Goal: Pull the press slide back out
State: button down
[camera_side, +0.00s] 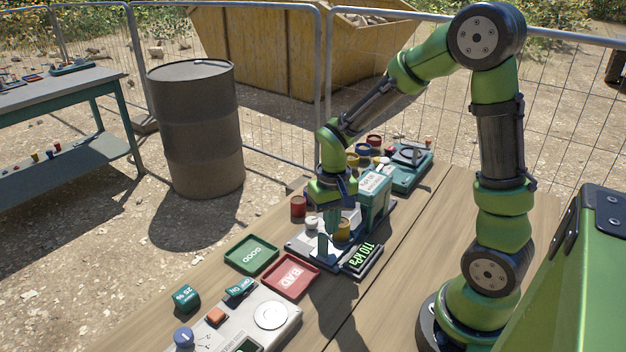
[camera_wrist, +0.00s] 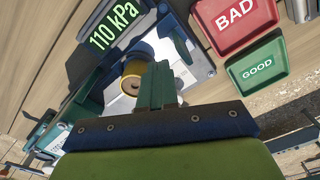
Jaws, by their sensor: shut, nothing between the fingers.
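The press has a teal upright body (camera_side: 375,190) and a light grey bed (camera_side: 303,246). Its green display (camera_side: 362,257) reads 110 kPa and also shows in the wrist view (camera_wrist: 117,25). A yellow-brown round piece (camera_side: 343,229) sits at the bed beside my fingers; in the wrist view it (camera_wrist: 133,84) is partly behind them. My gripper (camera_side: 326,254) points down over the front part of the bed. In the wrist view its teal fingers (camera_wrist: 160,68) are together and empty. I cannot tell the slide from the bed, or whether the fingertips touch it.
A green GOOD tray (camera_side: 252,254) and a red BAD tray (camera_side: 291,275) lie in front of the press. A red cylinder (camera_side: 298,206) stands behind its left side. A grey control panel (camera_side: 245,322) is nearer the camera. The bench boards right of the display are clear.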

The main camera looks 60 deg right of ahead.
aim_at(331, 249)
notch_tip(331, 249, up, 6)
dwell(0.6)
jog(key=s+a+r+n+t+y, duration=0.2)
jog(key=s+a+r+t, duration=0.5)
jog(key=r, duration=0.4)
jog(key=shift+s+a+r, duration=0.25)
jog(key=shift+s+a, duration=0.35)
jog(key=shift+s, duration=0.1)
